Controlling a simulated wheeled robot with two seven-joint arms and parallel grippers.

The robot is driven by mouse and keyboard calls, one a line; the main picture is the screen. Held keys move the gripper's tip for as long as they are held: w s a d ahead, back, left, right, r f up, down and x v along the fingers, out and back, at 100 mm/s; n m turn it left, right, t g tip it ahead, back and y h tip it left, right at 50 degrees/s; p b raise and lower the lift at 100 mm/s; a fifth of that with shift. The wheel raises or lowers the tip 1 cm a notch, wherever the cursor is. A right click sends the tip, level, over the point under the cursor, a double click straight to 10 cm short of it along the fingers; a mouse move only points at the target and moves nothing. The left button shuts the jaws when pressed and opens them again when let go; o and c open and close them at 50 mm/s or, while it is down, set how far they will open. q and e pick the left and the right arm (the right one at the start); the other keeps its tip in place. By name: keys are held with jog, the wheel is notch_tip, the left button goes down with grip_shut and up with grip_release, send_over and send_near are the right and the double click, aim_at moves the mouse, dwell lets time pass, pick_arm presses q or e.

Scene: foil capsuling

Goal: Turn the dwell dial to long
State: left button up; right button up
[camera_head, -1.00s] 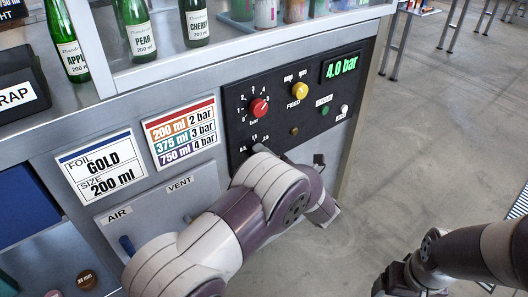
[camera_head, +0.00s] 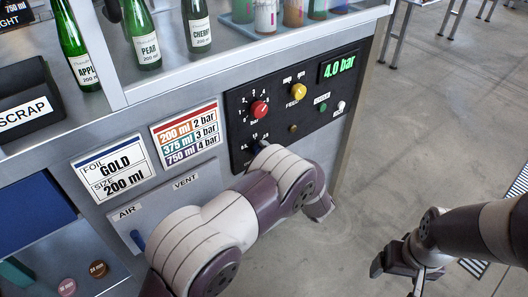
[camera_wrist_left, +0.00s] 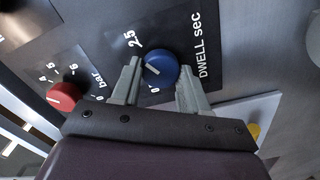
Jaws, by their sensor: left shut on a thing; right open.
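The blue dwell dial (camera_wrist_left: 161,67) sits on the black control panel, beside the printed words "DWELL sec". Its white pointer line faces the left side in the left wrist view, near the printed numbers. My left gripper (camera_wrist_left: 160,88) is shut on the dial, with one finger on each side of it. In the head view my left arm reaches the lower part of the panel (camera_head: 235,131), and the left gripper and dial are mostly hidden behind the arm. My right gripper (camera_head: 396,275) is open and empty, low at the right, over the floor and away from the panel.
A red bar dial (camera_head: 259,108), yellow feed knob (camera_head: 298,91), green button (camera_head: 323,107) and white switch (camera_head: 341,106) are on the same panel. The display (camera_head: 340,67) reads 4.0 bar. Bottles (camera_head: 139,35) stand on the shelf above.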

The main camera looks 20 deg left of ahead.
dwell(0.3)
pick_arm(q)
jog(key=o, duration=1)
jog(key=shift+o, duration=0.2)
jog(key=p+v, duration=0.2)
jog(key=v, duration=1)
jog(key=shift+s+d, duration=0.25)
jog(key=shift+d, duration=0.05)
jog(key=shift+f+m, duration=0.1)
jog(key=shift+m, duration=0.2)
